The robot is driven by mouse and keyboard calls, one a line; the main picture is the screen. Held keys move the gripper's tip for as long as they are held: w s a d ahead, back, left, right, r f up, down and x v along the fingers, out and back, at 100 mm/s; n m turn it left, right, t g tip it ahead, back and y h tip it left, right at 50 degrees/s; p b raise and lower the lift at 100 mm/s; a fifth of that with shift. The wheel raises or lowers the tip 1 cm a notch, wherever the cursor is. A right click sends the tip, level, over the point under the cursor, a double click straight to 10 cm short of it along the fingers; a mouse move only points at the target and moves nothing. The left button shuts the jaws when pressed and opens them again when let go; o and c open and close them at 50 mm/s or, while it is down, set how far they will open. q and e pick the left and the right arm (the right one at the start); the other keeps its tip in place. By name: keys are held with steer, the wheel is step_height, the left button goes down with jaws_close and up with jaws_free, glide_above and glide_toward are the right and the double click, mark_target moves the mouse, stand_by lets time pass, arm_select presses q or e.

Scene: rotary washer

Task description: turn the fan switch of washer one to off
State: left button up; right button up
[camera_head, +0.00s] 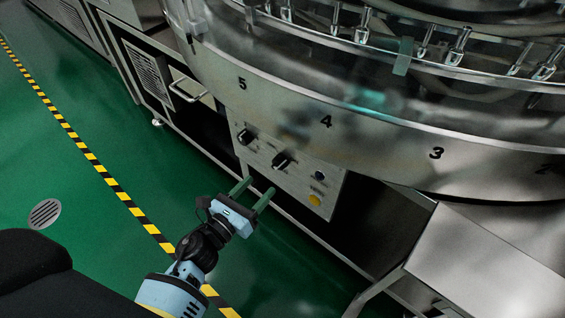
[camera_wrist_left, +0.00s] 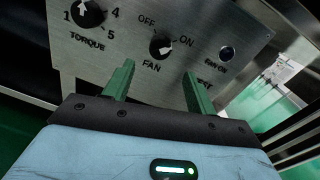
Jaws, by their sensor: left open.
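The fan switch (camera_wrist_left: 161,47) is a black knob on a metal control panel, with OFF at its upper left and ON at its right. A pale mark shows on the knob's right part, seemingly towards ON. In the head view the fan switch (camera_head: 281,161) sits mid-panel under the washer's round rim. My left gripper (camera_head: 254,190) is open and empty in front of the panel, apart from the knob. In the left wrist view its green fingers (camera_wrist_left: 158,72) are spread, with the knob beyond them between their lines. My right gripper is not in view.
A torque knob (camera_wrist_left: 87,14) is left of the fan switch. A round button (camera_wrist_left: 227,53) is to the right, and a yellow button (camera_head: 315,200) is lower. The washer's numbered rim (camera_head: 326,122) overhangs the panel. A metal chute (camera_head: 490,250) stands right; green floor is open at left.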

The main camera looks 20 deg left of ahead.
mark_target(278, 164)
arm_select(q)
steer(key=x, duration=0.7)
steer(key=shift+w+b, duration=0.3)
steer(key=shift+b, duration=0.15)
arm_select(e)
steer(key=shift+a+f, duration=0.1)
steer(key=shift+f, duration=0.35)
arm_select(q)
steer(key=c, duration=0.7)
steer(key=shift+c, duration=1.4)
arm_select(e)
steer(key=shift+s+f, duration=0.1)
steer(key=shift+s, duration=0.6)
